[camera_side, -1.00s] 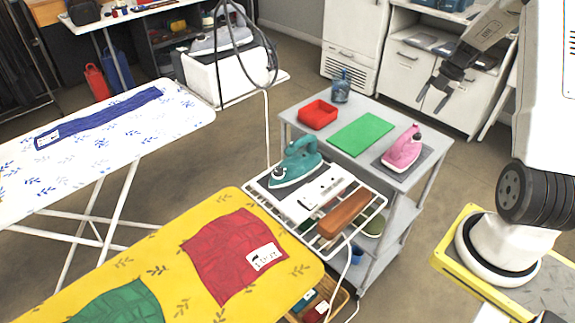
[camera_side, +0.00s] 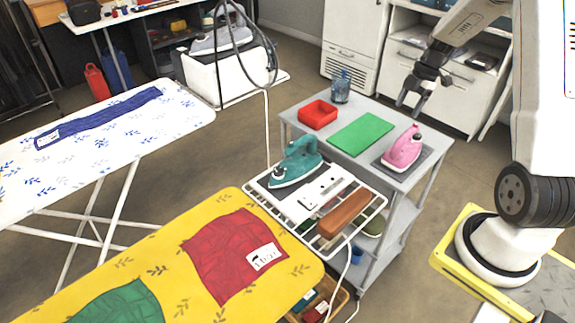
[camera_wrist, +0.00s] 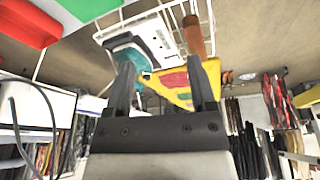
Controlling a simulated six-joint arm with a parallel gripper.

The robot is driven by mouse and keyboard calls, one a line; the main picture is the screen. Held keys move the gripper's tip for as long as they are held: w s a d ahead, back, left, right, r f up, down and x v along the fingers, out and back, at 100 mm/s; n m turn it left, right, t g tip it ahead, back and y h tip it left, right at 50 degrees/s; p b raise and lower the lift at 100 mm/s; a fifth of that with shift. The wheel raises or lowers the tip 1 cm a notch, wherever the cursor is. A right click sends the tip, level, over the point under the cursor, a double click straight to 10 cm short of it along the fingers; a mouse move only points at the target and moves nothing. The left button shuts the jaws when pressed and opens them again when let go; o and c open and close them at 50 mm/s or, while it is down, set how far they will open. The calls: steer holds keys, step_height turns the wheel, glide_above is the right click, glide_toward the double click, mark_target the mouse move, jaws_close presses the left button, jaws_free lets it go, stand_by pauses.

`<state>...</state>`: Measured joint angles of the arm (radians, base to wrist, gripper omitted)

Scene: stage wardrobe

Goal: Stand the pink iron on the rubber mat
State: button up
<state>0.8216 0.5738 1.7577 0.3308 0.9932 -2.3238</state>
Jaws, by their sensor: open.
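The pink iron (camera_side: 402,150) sits on a dark grey mat (camera_side: 427,157) at the right end of the grey cart top. It seems to rest on its sole, but its pose is hard to tell. A flat green mat (camera_side: 364,134) lies to its left, and I cannot tell which of the two mats is rubber. My gripper (camera_side: 409,108) is open and empty, in the air behind and above the pink iron, apart from it. Both fingers also show in the wrist view (camera_wrist: 160,78), with nothing between them. The pink iron does not show in the wrist view.
A red tray (camera_side: 318,115) and a blue bottle (camera_side: 341,88) stand at the cart's back left. A white wire rack (camera_side: 373,208) at the front holds a teal iron (camera_side: 298,163) and a brown wooden block (camera_side: 344,211). A yellow ironing board (camera_side: 170,250) is front left.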

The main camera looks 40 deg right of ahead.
steer(key=s+a+m+h, duration=0.1)
steer(key=a+m, duration=0.6)
steer(key=a, duration=0.7)
steer(key=s+a+m+t+h, duration=0.1)
steer(key=s+a+m, duration=0.3)
steer(key=a, duration=1)
steer(key=m+h, duration=0.1)
steer(key=m, duration=0.2)
steer(key=shift+a+r+m, duration=0.35)
steer(key=shift+a+m, duration=0.05)
